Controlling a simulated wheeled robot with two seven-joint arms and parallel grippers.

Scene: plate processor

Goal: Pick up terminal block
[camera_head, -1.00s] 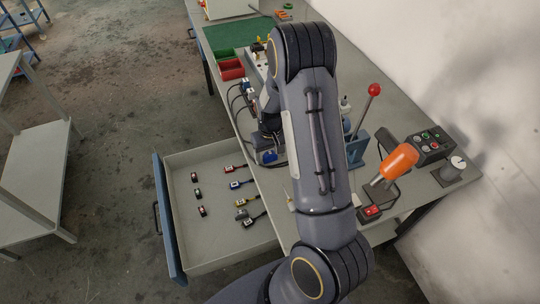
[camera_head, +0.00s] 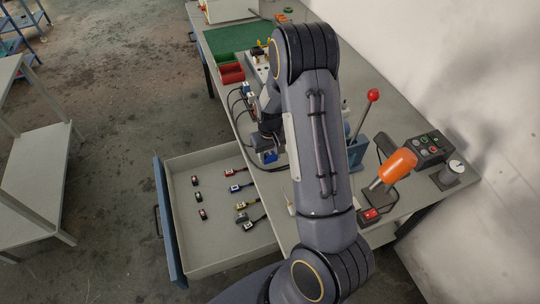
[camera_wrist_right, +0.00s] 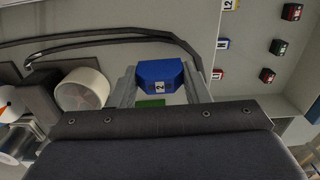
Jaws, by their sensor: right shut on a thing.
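In the head view, the blue terminal block (camera_head: 270,156) shows low by the workbench's drawer-side edge, below my right wrist. My left gripper is in neither view.
The workbench (camera_head: 220,22) carries red bins (camera_head: 232,73), a red-knobbed lever (camera_head: 373,95), an orange-handled device (camera_head: 398,165) and a button box (camera_head: 430,145). Black cables run near the gripper.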

